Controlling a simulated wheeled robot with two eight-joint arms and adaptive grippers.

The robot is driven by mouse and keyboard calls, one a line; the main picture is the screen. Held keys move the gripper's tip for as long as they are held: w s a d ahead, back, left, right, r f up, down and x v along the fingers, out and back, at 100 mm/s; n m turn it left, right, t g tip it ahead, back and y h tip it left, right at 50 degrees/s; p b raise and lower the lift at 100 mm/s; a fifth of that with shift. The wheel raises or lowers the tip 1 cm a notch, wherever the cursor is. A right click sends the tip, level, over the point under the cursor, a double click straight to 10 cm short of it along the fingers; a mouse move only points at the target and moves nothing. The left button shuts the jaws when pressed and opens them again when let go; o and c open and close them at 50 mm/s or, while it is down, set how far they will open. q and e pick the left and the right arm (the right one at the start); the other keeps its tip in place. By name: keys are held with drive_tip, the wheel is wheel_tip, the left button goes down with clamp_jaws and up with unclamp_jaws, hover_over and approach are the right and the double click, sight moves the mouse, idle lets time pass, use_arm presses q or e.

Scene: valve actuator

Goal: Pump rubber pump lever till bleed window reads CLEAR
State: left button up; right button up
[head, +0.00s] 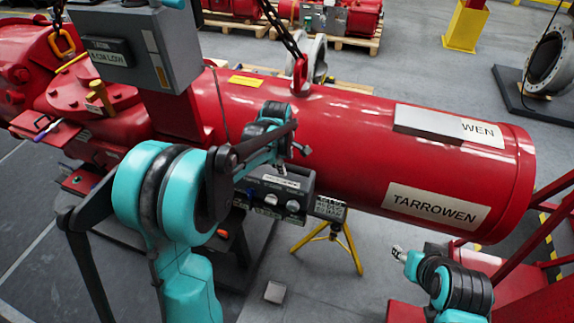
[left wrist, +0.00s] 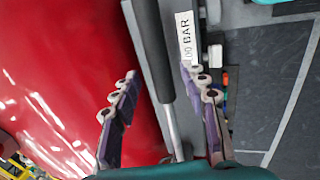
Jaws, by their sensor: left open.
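The pump lever (left wrist: 153,55) shows in the left wrist view as a dark rubber-like grip on a thin metal rod. It runs between the two fingers of my left gripper (left wrist: 159,73), which is open, with gaps on both sides. In the head view my left gripper (head: 293,152) is small and partly hidden by its arm, just above the dark pump unit (head: 279,192) with round knobs. I cannot make out the lever or a bleed window there. My right gripper (head: 398,254) is low at the right, apart from the actuator; its jaws are too small to read.
The large red actuator cylinder (head: 360,130) fills the middle. A grey control box (head: 178,45) stands above it, with a dark display (head: 108,52) ending in "LOW". A yellow stand (head: 340,240) is below. A white label (left wrist: 185,38) reading "BAR" is beside the lever.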

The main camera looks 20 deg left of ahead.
use_arm(q)
drive_tip(key=shift+x, duration=0.95)
clamp_jaws()
drive_tip(key=a+r+h+p, duration=0.1)
drive_tip(key=r, duration=0.2)
drive_tip(key=a+r+h+p, duration=0.1)
drive_tip(key=r+h, duration=0.1)
drive_tip(key=r, duration=0.1)
drive_tip(key=r+h+p, duration=0.1)
drive_tip(key=r, duration=0.2)
drive_tip(key=shift+a+r+n+h, duration=0.25)
drive_tip(key=shift+a+n+h, duration=0.05)
drive_tip(key=shift+a+h, duration=0.1)
drive_tip(key=shift+a+r, duration=0.1)
drive_tip(key=shift+r, duration=0.2)
unclamp_jaws()
